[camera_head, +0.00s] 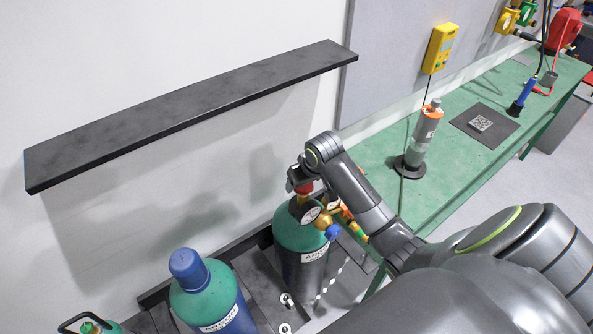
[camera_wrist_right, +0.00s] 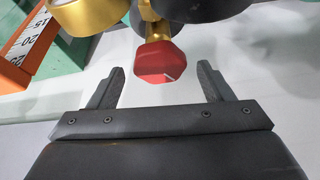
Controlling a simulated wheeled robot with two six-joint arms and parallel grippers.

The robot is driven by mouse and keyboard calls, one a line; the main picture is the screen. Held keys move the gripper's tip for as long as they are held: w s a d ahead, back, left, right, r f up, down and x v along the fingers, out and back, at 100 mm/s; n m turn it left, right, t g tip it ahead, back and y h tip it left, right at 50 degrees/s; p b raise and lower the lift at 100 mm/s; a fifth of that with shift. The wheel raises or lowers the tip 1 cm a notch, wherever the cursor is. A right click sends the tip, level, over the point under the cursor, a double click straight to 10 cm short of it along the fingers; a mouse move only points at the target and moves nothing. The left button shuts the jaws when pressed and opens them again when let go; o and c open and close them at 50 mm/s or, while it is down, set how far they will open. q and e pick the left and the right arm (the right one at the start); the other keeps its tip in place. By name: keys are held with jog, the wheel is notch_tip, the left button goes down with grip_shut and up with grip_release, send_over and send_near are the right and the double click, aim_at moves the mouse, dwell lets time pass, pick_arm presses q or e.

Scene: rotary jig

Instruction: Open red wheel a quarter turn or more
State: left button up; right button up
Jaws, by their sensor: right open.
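The red wheel (camera_wrist_right: 158,64) is a small faceted knob on a brass stem in the right wrist view. In the head view a bit of red (camera_head: 304,188) shows at the top of a green and dark gas cylinder (camera_head: 300,236), beside its gauge. My right gripper (camera_wrist_right: 160,82) is open. Its fingers stand on either side of the wheel with a visible gap at each side, and the wheel is near the fingertip level. In the head view my right gripper (camera_head: 294,182) hangs over the cylinder top and partly hides the wheel. My left gripper is out of view.
A brass regulator with a round gauge (camera_head: 309,211) sits close beside the wheel. A capped blue-green cylinder (camera_head: 207,300) stands to the left. A black shelf (camera_head: 190,110) juts from the wall. A green bench (camera_head: 460,165) lies to the right, bearing a grey-orange bottle (camera_head: 424,135).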

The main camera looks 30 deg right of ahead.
jog(key=shift+w+f, duration=0.2)
jog(key=shift+f, duration=0.3)
jog(key=shift+s+r, duration=0.1)
jog(key=shift+s, duration=0.1)
jog(key=shift+c, duration=1)
jog(key=c, duration=0.8)
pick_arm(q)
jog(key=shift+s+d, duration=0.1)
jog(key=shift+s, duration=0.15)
pick_arm(e)
jog(key=shift+o, duration=0.2)
